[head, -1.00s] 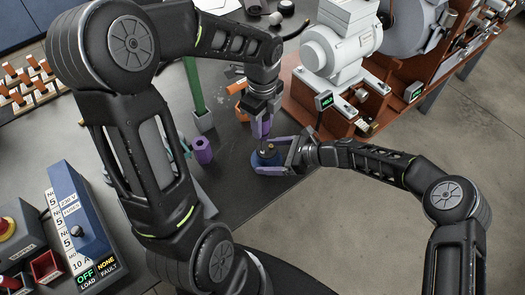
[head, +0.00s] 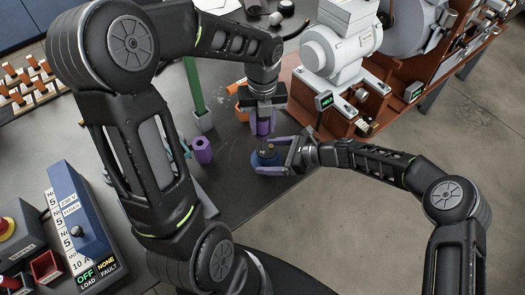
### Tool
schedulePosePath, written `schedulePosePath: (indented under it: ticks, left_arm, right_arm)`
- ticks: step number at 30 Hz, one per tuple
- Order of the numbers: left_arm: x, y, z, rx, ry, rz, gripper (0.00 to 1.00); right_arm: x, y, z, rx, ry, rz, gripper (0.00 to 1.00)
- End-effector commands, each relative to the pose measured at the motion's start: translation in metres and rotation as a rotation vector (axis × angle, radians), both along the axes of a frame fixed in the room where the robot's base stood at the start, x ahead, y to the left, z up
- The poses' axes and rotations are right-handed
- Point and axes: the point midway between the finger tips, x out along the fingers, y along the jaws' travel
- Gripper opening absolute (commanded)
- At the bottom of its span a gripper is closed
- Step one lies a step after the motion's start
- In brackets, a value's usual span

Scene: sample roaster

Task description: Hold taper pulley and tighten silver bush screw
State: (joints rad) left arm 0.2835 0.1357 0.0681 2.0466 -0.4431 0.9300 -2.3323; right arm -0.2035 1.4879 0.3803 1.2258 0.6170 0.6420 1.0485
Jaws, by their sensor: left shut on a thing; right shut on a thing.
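My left gripper (head: 264,108) points down above the pulley and is shut on a purple-handled tool (head: 263,128), held upright. My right gripper (head: 284,157) comes in from the right, low at the bench top, and is shut on the pulley. A small dark and brassy hub shows at the pulley's centre. The silver bush screw is too small and too covered to make out.
Another purple cylinder (head: 202,151) stands left of the pulley, beside a green post (head: 195,95) on a grey base. An orange part (head: 240,104) lies behind. A grey motor (head: 345,45) stands on the rust-red frame at upper right. The bench edge runs close in front of the pulley.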

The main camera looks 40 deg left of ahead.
Motion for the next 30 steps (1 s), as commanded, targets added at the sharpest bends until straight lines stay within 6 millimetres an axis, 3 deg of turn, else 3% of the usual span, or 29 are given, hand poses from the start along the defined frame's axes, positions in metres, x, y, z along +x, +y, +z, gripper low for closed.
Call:
schedulePosePath:
  ticks: [18,30]
  left_arm:
    - [0.000,0.000,0.022,0.000,-0.001,0.001,0.00]
    - [0.001,0.000,0.026,0.001,-0.002,0.001,0.00]
  right_arm:
    - [0.001,0.000,0.000,0.000,-0.002,-0.001,0.34]
    - [0.001,0.000,0.000,-0.001,-0.001,-0.002,0.34]
